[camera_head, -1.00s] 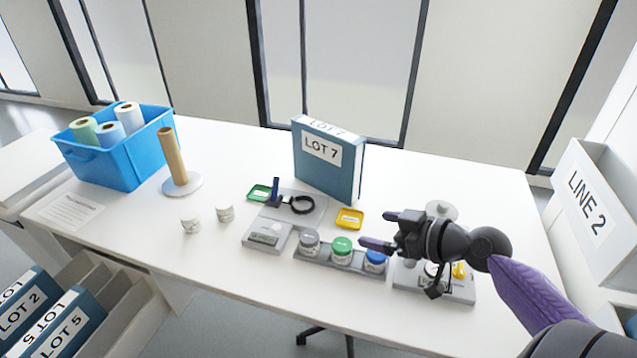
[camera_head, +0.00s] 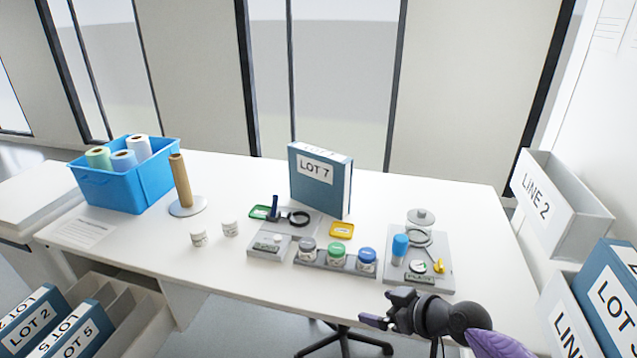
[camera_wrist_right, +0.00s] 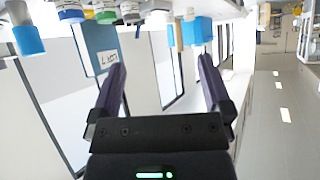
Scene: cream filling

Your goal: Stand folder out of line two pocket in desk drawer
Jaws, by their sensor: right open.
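A blue folder labelled LOT 7 (camera_head: 322,180) stands upright on the white table; it also shows upside down in the right wrist view (camera_wrist_right: 107,60). The white LINE 2 pocket (camera_head: 543,205) is on the right, with no folder showing above its rim. The desk drawer (camera_head: 130,325) is open at the lower left and holds blue folders, among them LOT 2 (camera_head: 22,322) and LOT 5 (camera_head: 78,343). My right gripper (camera_head: 378,307) is open and empty in front of the table's front edge, well apart from the folder; its fingers (camera_wrist_right: 161,68) show in the wrist view. My left gripper is out of view.
A lower pocket (camera_head: 565,325) at the right holds a blue LOT folder (camera_head: 612,295). Jars (camera_head: 337,254), a grey tray (camera_head: 440,275), a blue bin of rolls (camera_head: 125,187) and a wooden post (camera_head: 181,182) stand on the table. The table's back right is clear.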

